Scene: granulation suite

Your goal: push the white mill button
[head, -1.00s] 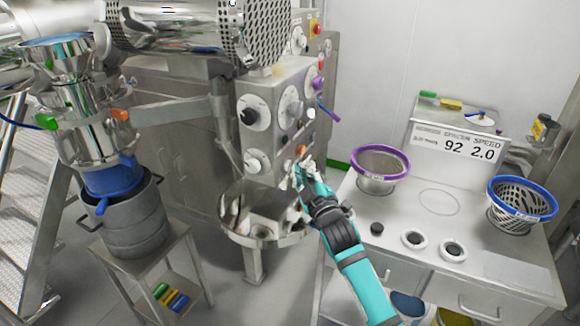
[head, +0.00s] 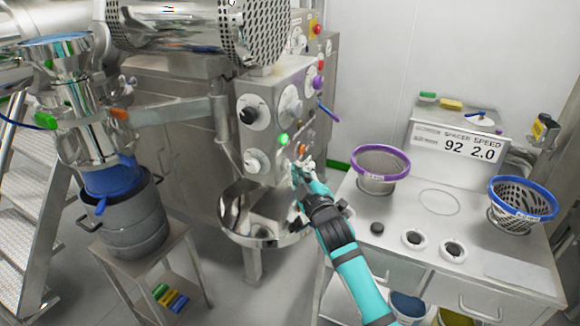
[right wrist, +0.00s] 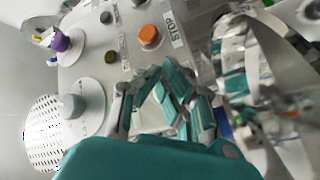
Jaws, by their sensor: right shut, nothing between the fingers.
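The mill's control panel (head: 258,92) stands in the middle of the head view, with several dials on its face. A small round light or button (head: 284,139) there glows green. An orange button (head: 302,149) is right of it; in the right wrist view it (right wrist: 148,37) is beside a STOP label (right wrist: 174,27). I cannot pick out the white button; my fingers may hide it. My right gripper (head: 299,168) is shut and empty, its tips just below the orange button at the panel's lower edge. Whether they touch the panel is unclear. My left gripper is not in view.
A steel bowl (head: 237,213) is below the panel. On the right, a bench (head: 410,188) holds a purple-rimmed sieve (head: 375,180), a blue-rimmed basket (head: 516,208) and a display reading 92 and 2.0. A grey drum (head: 134,218) stands on a stand at left.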

